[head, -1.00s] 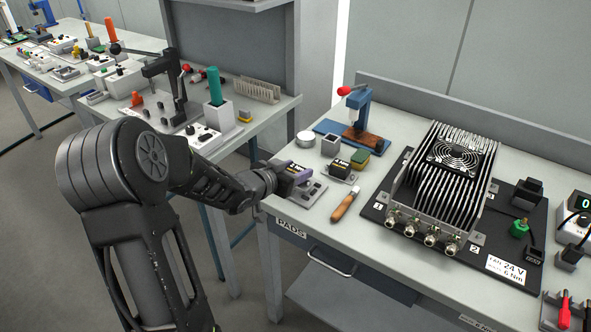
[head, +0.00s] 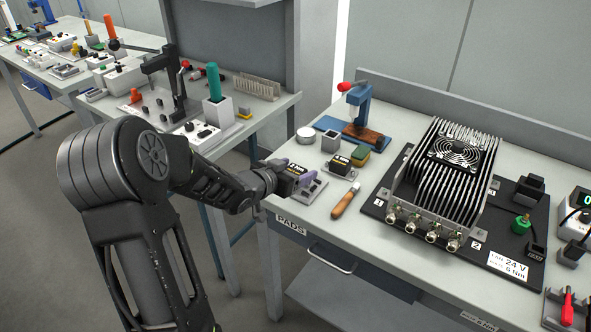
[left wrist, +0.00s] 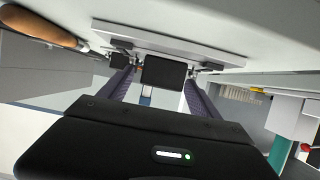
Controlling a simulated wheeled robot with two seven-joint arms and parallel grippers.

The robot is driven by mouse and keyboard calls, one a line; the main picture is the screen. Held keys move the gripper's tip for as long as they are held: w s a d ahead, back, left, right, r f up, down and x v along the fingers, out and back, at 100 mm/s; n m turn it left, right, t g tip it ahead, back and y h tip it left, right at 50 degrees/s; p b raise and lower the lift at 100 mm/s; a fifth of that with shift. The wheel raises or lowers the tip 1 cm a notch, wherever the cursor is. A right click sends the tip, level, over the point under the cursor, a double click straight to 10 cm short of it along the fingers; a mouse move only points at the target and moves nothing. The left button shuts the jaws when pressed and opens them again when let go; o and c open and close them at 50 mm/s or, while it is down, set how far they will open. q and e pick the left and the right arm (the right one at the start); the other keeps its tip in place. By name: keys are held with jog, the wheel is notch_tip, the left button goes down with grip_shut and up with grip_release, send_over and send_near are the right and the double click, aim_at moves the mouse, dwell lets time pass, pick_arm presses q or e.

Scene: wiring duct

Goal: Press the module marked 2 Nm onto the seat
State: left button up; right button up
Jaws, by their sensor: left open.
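A black module (head: 297,170) with a yellow-edged label stands on a grey plate (head: 312,192) at the left end of the right-hand bench; its marking is too small to read surely. My left gripper (head: 302,180), with purple fingers, is at this module, low over the plate. In the left wrist view, the open fingers (left wrist: 158,92) stand on either side of a dark block (left wrist: 164,73), and I cannot tell whether either touches it. A second black module with a yellow label (head: 340,165) sits just to the right on a small grey base. My right gripper is out of view.
A wooden-handled tool (head: 345,201) lies right of the plate. A finned heatsink unit (head: 447,180) on a black board fills the bench further right.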

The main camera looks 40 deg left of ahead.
pick_arm(q)
jog(key=shift+s, duration=0.15)
jog(key=v, duration=0.7)
jog(key=shift+s+r+p, duration=0.2)
jog(key=shift+s+p, duration=0.05)
jog(key=shift+p, duration=0.1)
dwell(0.6)
